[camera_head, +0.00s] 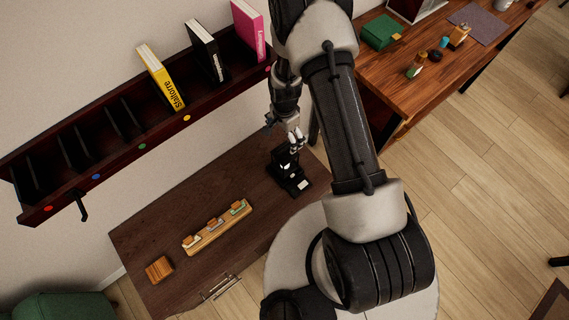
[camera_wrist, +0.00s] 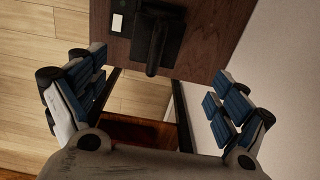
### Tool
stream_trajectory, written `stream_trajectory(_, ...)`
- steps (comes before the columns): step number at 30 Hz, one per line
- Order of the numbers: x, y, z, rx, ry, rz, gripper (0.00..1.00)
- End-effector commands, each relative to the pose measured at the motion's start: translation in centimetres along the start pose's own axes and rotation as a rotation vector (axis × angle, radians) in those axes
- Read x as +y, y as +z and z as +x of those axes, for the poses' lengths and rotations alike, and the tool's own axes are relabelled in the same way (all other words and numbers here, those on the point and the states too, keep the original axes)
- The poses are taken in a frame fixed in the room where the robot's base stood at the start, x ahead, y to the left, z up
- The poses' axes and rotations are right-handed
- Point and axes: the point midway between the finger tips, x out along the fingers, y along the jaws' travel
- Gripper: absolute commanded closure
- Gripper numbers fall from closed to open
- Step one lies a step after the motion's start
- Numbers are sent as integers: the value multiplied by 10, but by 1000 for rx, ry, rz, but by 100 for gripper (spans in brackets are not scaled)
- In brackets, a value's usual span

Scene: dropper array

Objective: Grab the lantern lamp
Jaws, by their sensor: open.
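A black object (camera_head: 287,170) with a pale label on its base stands at the right end of the dark wooden cabinet top. It is the only lamp-like thing near my gripper, but I cannot tell surely that it is the lantern lamp. My gripper (camera_head: 294,142) is just above and behind it, partly in front of its top. In the wrist view my gripper (camera_wrist: 157,95) is open, blue pads wide apart, with nothing between them. The black object (camera_wrist: 160,32) shows at the top of that view, ahead of the pads, its narrow part reaching down between them.
A wooden rack (camera_head: 217,229) with several small pieces and a wooden block (camera_head: 159,269) are on the cabinet top (camera_head: 160,218). A dark wall shelf (camera_head: 110,148) with books hangs behind. A brown table (camera_head: 440,75) at upper right holds a green box (camera_head: 380,32) and bottles.

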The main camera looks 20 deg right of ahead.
Motion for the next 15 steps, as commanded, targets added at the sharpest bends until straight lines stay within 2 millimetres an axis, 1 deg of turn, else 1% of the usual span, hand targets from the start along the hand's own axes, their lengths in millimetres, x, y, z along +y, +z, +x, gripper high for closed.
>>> stream_trajectory(1, 1, 0, 16, -1, 2, 0, 8)
stream_trajectory(6, 1, 0, 50, 0, 1, -1, 8)
stream_trajectory(9, 1, 0, 63, 0, 1, -1, 8)
stream_trajectory(15, 0, 0, 72, 0, -1, -1, 8)
